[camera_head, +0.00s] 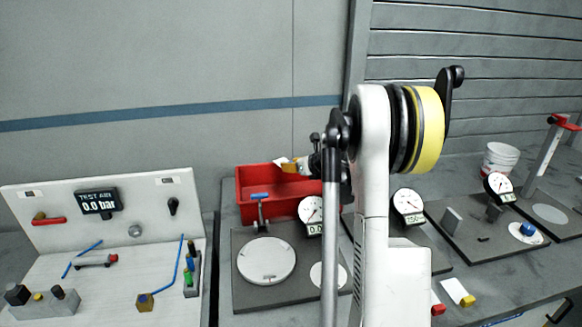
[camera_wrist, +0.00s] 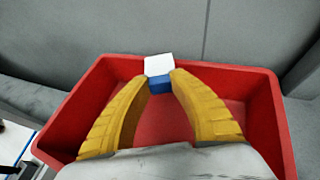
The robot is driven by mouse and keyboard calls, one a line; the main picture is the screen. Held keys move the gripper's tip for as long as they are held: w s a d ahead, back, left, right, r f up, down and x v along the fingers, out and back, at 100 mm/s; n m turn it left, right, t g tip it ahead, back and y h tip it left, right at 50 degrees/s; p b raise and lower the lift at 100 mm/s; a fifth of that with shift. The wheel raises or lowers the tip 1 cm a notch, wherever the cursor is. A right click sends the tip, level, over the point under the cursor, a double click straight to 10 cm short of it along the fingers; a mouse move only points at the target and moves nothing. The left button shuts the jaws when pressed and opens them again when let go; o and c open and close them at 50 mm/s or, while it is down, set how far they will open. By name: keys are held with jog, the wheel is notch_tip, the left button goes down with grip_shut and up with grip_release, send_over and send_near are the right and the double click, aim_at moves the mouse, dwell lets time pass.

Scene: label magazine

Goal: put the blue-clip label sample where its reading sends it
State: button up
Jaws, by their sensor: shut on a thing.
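My gripper (camera_wrist: 162,84) has yellow fingers that are shut on the blue clip (camera_wrist: 160,83) of the label sample. The sample's white label (camera_wrist: 158,65) stands out beyond the fingertips in the wrist view. The sample is over the red bin (camera_wrist: 268,110), near its far wall; whether it touches the bin is unclear. In the head view my gripper (camera_head: 289,166) is at the back of the red bin (camera_head: 282,209), and the blue clip is too small to make out. The bin floor visible between and beside the fingers looks empty.
In front of the bin are a round white plate (camera_head: 266,260) and a dial gauge (camera_head: 311,209) with a small display. More gauges (camera_head: 408,202) stand to the right. A test-air panel (camera_head: 99,201) reads 0.0 bar at left. A small yellow-clip label (camera_head: 457,291) lies at front right.

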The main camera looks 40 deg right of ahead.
jog(key=shift+f, duration=0.1)
jog(key=shift+f+b, duration=0.5)
jog(key=shift+f, duration=0.05)
jog(key=o, duration=0.9)
jog(key=shift+c, duration=0.2)
jog(key=shift+r, duration=0.1)
